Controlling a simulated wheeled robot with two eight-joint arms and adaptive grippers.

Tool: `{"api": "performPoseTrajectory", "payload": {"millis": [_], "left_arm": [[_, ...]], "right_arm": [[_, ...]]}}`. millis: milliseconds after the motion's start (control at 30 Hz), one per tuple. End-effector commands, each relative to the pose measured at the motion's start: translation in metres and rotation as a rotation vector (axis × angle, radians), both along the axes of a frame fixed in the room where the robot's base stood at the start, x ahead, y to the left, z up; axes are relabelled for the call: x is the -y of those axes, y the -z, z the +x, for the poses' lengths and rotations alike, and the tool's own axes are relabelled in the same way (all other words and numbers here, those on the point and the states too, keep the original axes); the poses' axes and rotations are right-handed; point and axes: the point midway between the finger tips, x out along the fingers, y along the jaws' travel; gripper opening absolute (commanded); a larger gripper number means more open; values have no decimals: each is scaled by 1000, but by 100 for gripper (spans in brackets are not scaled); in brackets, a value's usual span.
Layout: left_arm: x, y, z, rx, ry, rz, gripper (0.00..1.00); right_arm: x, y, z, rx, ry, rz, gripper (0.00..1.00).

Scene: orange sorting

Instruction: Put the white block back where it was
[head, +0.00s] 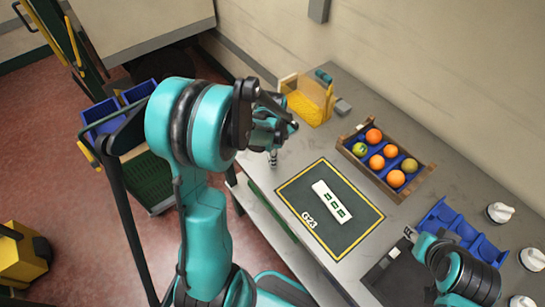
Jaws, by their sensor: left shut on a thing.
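A white block (324,192) with green marks lies flat on the dark mat (296,196) with a yellow border and "G23" on it. My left gripper (273,152) is above the table's left part, up and left of the mat and apart from the block. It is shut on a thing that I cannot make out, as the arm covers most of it. My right gripper (411,234) is low at the right, by a dark tray (386,278); its jaws are too small to read.
A wooden crate (400,190) with several oranges and a greenish fruit stands behind the mat. A yellow-filled holder (308,103) is at the back left. A blue tray (437,214) and white knobbed items (500,212) are at the right. Blue bins (101,113) stand off the table.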

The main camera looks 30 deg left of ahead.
Motion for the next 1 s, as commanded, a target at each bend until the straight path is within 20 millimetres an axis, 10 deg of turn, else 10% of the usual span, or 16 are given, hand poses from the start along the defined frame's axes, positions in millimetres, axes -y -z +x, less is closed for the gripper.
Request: {"api": "performPoseTrajectory", "payload": {"millis": [467,500,567,1000], "left_arm": [[0,5,0,0,0,0,0],[0,5,0,0,0,0,25],[0,5,0,0,0,0,41],[0,5,0,0,0,0,61]], "right_arm": [[0,5,0,0,0,0,40],[0,5,0,0,0,0,40],[0,4,0,0,0,0,40],[0,5,0,0,0,0,40]]}}
